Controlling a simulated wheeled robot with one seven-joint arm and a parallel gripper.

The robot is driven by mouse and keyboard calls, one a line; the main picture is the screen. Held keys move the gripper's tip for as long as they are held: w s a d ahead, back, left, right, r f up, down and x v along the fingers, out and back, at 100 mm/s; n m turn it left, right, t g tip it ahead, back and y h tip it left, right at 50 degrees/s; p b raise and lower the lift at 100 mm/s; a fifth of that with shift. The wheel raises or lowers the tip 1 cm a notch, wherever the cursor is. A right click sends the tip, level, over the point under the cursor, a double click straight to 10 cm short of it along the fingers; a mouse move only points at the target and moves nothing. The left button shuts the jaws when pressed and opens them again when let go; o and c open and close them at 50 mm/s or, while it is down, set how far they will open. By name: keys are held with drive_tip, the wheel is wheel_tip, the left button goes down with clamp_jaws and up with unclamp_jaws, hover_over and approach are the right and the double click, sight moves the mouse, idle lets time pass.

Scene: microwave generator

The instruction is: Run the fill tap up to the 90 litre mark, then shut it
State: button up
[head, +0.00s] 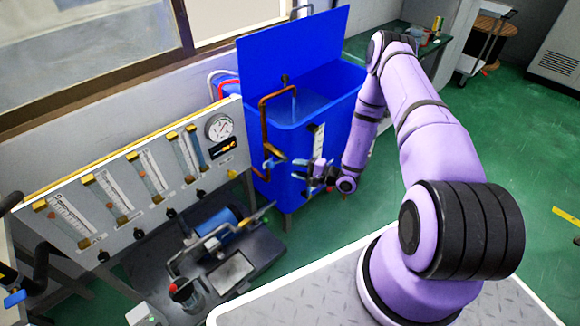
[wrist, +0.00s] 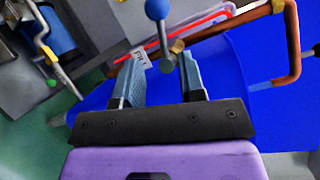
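The blue tank (head: 290,150) stands in the middle of the head view with its lid panel raised. A copper pipe (head: 263,120) bends over its rim, and a thin pale streak below the spout looks like water. A white level strip (head: 318,140) is on the tank's front; its marks are too small to read. The tap lever, a grey stem with a blue ball (wrist: 157,10), stands beyond and between my fingertips in the wrist view; contact is unclear. My gripper (head: 300,169) is open beside the tank, its two fingers apart in the wrist view (wrist: 160,62).
A panel with several flow tubes and a round gauge (head: 219,127) stands left of the tank. A pump unit (head: 220,235) sits on a dark bench below it. A white tag (wrist: 138,62) hangs near my left fingertip.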

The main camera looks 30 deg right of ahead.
sight(277, 162)
drive_tip(key=shift+s+d, duration=0.1)
drive_tip(key=shift+h, duration=0.3)
drive_tip(key=w+a+m+t+h, duration=0.1)
drive_tip(key=w+a+h, duration=0.1)
drive_tip(key=w+a, duration=0.4)
drive_tip(key=shift+w+a+f+m, duration=0.25)
drive_tip(key=shift+w+f+m, duration=0.15)
drive_tip(key=shift+w, duration=0.85)
drive_tip(key=shift+c, duration=0.5)
clamp_jaws()
